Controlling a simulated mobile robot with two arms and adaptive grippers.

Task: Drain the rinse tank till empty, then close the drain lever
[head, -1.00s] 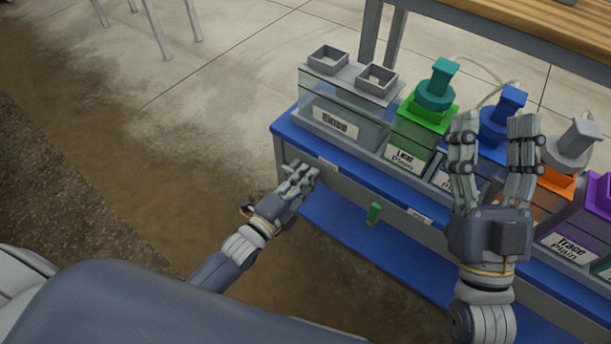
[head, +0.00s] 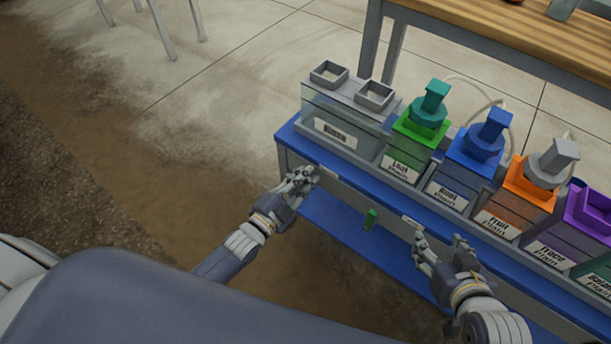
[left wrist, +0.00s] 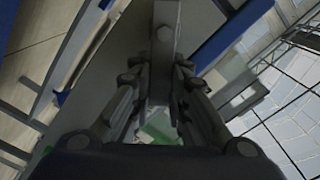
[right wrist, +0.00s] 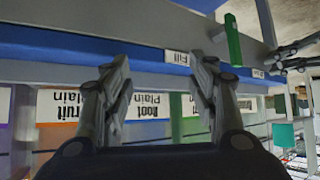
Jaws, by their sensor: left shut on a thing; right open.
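The rinse tank (head: 345,128) is a clear box with a grey two-opening lid at the skid's left end. Its label is blurred now, and I cannot make out a liquid level. My left gripper (head: 308,177) is shut at the skid's front left edge, below the tank. My right gripper (head: 440,240) is open and empty before the skid's front.
A row of labelled tanks with coloured tops, such as the green one (head: 408,150) and blue one (head: 462,165), fills the blue-topped skid. A "Fill" label (right wrist: 178,57) is on the front rail. A wooden table (head: 500,35) stands behind.

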